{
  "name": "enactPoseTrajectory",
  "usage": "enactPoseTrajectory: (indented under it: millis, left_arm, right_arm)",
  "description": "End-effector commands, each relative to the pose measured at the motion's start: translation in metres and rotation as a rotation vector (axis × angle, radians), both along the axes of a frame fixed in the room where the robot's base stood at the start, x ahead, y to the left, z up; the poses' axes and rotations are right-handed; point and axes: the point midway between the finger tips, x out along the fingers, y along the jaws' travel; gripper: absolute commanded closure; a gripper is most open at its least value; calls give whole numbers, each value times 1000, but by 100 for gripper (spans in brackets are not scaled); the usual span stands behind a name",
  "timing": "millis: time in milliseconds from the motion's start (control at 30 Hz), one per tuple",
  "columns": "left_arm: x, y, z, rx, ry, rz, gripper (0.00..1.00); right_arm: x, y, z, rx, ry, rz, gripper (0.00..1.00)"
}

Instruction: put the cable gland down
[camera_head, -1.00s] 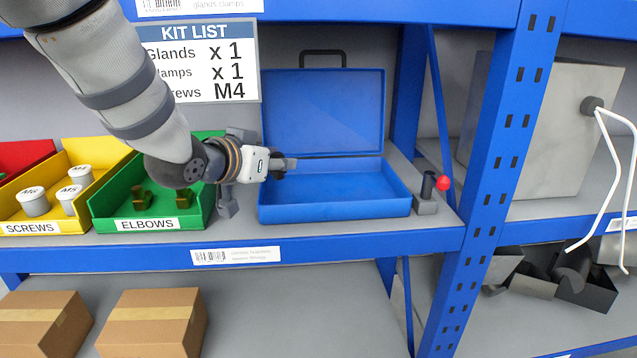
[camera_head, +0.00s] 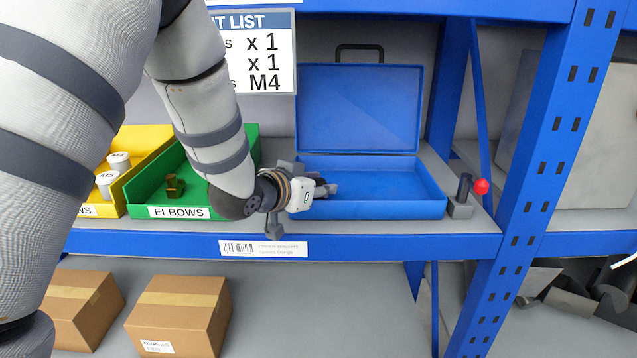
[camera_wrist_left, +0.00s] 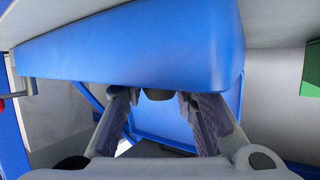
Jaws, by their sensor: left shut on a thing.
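My left gripper (camera_head: 328,190) reaches in from the left, its fingers at the left end of the open blue case (camera_head: 400,208). In the left wrist view the two fingers (camera_wrist_left: 160,97) are shut on a small dark rounded piece, the cable gland (camera_wrist_left: 158,94), which is mostly hidden. In the head view I cannot make out the gland apart from the fingers. The case's lid (camera_head: 360,108) stands up at the back. The case also shows large and blue in the left wrist view (camera_wrist_left: 130,50). My right gripper is not in view.
A green elbows bin (camera_head: 140,190) and a yellow bin (camera_head: 135,140) with white-lidded pots stand to the left. A post with a red knob (camera_head: 481,186) stands right of the case. A blue rack upright (camera_head: 520,140) is farther right. Cardboard boxes (camera_head: 180,315) lie on the lower shelf.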

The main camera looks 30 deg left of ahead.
Motion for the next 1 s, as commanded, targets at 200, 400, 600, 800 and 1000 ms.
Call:
enactPoseTrajectory:
  millis: [200,400,600,800,1000]
  left_arm:
    - [0,0,-1,0,-1,0,54]
    - [0,0,-1,0,0,1,53]
    - [0,0,6,2,-2,-1,53]
    - [-31,0,30,-2,-10,2,53]
    - [-72,0,42,-1,-1,1,53]
  right_arm:
    - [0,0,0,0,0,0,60]
    - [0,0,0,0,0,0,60]
    - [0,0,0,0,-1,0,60]
    - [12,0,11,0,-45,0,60]
    - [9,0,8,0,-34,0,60]
